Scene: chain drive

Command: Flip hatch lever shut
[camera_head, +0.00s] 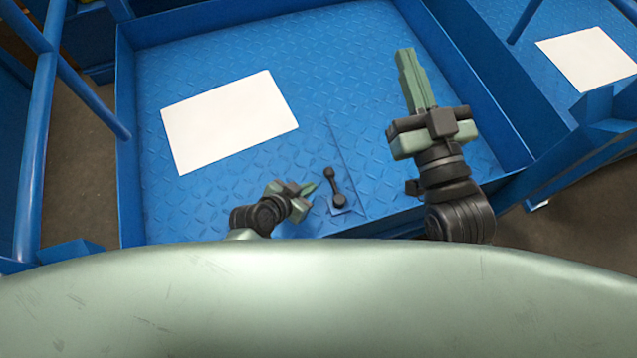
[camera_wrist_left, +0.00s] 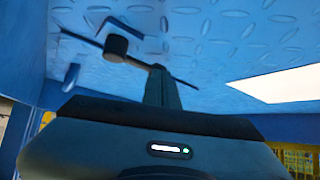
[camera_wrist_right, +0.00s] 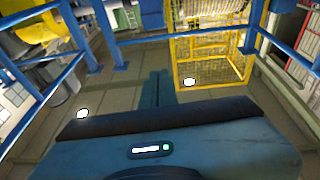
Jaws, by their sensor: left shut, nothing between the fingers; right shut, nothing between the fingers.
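The hatch lever (camera_head: 334,186) is a short black bar with a round knob at each end. It sits near the front edge of the blue tread-plate panel, its far end leaning slightly left in the head view. A black knob (camera_wrist_left: 116,46) of it shows in the left wrist view. My left gripper (camera_head: 311,188) is shut and empty, just left of the lever, its tip pointing toward it. I cannot tell whether they touch. In the left wrist view its fingers (camera_wrist_left: 160,86) overlap the bar. My right gripper (camera_head: 405,54) is shut and empty, right of the lever.
The blue panel (camera_head: 230,60) has raised side walls and a thin seam right of the lever. A white sheet (camera_head: 228,120) lies on it at left; another (camera_head: 588,58) lies at far right. A yellow mesh cage (camera_wrist_right: 212,60) and blue rails show in the right wrist view.

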